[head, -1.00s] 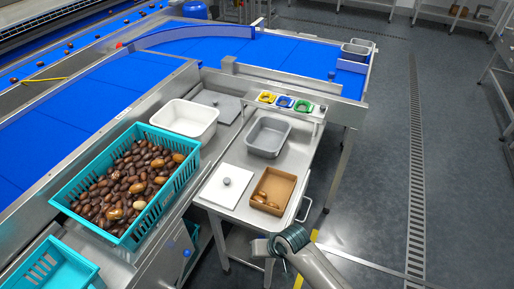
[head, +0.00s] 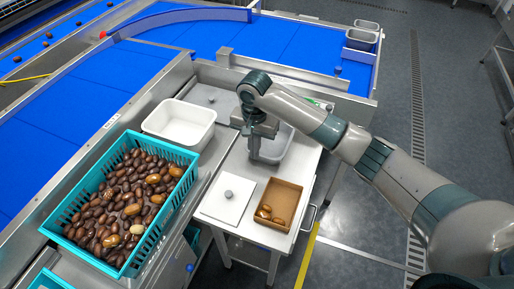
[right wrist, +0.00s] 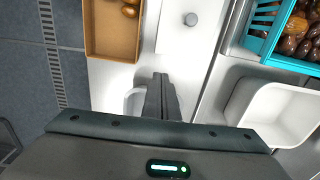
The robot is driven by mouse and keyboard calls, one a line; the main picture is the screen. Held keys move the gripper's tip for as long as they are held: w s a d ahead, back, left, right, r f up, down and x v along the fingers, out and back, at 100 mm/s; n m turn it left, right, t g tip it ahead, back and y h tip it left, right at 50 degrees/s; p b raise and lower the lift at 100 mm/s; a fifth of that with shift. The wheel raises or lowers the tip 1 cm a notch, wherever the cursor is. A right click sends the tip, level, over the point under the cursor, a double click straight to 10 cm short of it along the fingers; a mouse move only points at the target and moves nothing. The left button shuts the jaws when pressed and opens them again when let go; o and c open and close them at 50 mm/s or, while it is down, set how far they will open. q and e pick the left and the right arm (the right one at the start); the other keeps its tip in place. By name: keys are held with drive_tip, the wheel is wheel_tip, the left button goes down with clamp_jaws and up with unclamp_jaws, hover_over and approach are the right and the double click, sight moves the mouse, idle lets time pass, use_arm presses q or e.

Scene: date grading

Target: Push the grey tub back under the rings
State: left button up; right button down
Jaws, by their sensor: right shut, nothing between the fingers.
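The grey tub (head: 277,150) stands on the steel side table, partly hidden behind my right gripper and arm. Part of its pale rim shows left of the fingers in the right wrist view (right wrist: 131,101). My right gripper (head: 254,156) points down at the tub's left side, shut and empty. Its closed fingers also show in the right wrist view (right wrist: 160,82). I cannot tell whether they touch the tub. The rings' stand is mostly hidden by my right arm; only a bit of the green ring piece (head: 316,102) shows. My left gripper is out of view.
A white board with a knob (head: 224,204) and a cardboard box (head: 291,198) holding a few dates lie at the table's near end. A white tub (head: 180,124) and a teal crate of dates (head: 186,182) stand to the left.

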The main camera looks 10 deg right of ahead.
drive_tip(key=shift+w+d+r, duration=0.2)
drive_tip(key=shift+r, duration=0.15)
wheel_tip(320, 180, down, 10)
drive_tip(key=p, duration=0.3)
drive_tip(key=shift+w+d+r+p, duration=0.15)
drive_tip(key=shift+w+d+p, duration=0.3)
drive_tip(key=shift+w, duration=0.45)
drive_tip(key=shift+w+d, duration=0.25)
drive_tip(key=shift+d, duration=0.05)
drive_tip(key=shift+w+d, duration=0.35)
drive_tip(key=shift+w, duration=0.15)
drive_tip(key=shift+w, duration=0.1)
